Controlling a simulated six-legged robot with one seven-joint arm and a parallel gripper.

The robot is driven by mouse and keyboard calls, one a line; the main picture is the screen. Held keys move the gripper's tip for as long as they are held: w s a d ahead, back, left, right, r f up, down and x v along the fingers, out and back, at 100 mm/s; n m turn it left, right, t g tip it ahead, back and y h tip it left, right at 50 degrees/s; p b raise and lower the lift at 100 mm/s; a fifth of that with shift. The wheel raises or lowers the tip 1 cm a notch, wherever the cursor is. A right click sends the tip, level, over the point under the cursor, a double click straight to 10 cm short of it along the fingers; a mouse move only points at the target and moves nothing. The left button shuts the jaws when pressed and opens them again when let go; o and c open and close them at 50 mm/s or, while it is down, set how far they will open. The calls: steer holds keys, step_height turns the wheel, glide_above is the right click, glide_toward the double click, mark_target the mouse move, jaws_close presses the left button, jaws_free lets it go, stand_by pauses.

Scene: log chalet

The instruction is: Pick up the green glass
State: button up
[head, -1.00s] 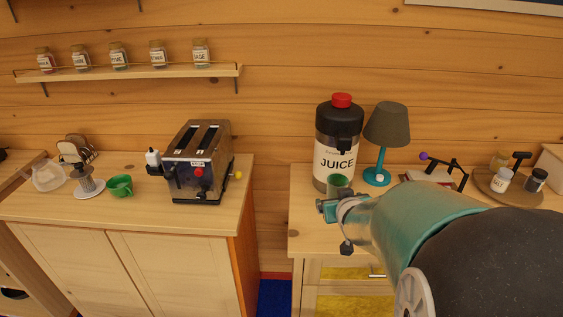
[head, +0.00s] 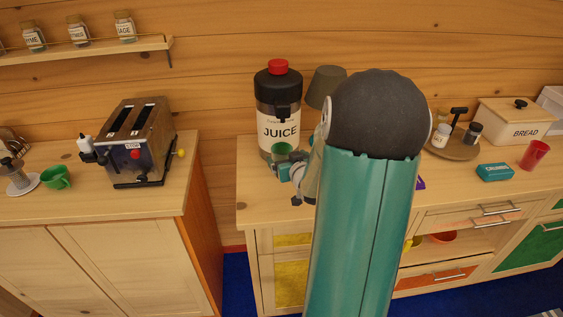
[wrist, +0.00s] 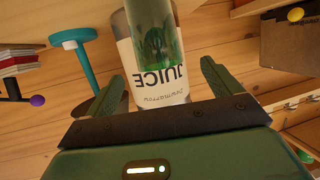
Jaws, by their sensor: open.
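The green glass (head: 282,149) stands on the right-hand wooden counter, in front of the juice dispenser (head: 278,128). The wrist view shows the see-through green glass (wrist: 158,45) against the JUICE label, upside down in that picture. My gripper (wrist: 160,76) is open, with one finger on each side of the glass's line. The glass looks at or just beyond the fingertips; the exact depth is unclear. In the head view my gripper (head: 284,170) is at the near side of the glass and hides its lower part.
A lamp (head: 325,86) stands beside the dispenser, partly behind my arm. The toaster (head: 137,140) and a green cup (head: 57,177) are on the left counter, across a gap. A bread box (head: 517,122), red cup (head: 535,154) and teal box (head: 494,172) stand farther right.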

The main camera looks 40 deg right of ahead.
mark_target(279, 148)
steer(key=x, duration=0.7)
steer(key=shift+f, duration=0.15)
steer(key=shift+s, duration=0.1)
steer(key=c, duration=1.4)
steer(key=shift+o, duration=0.2)
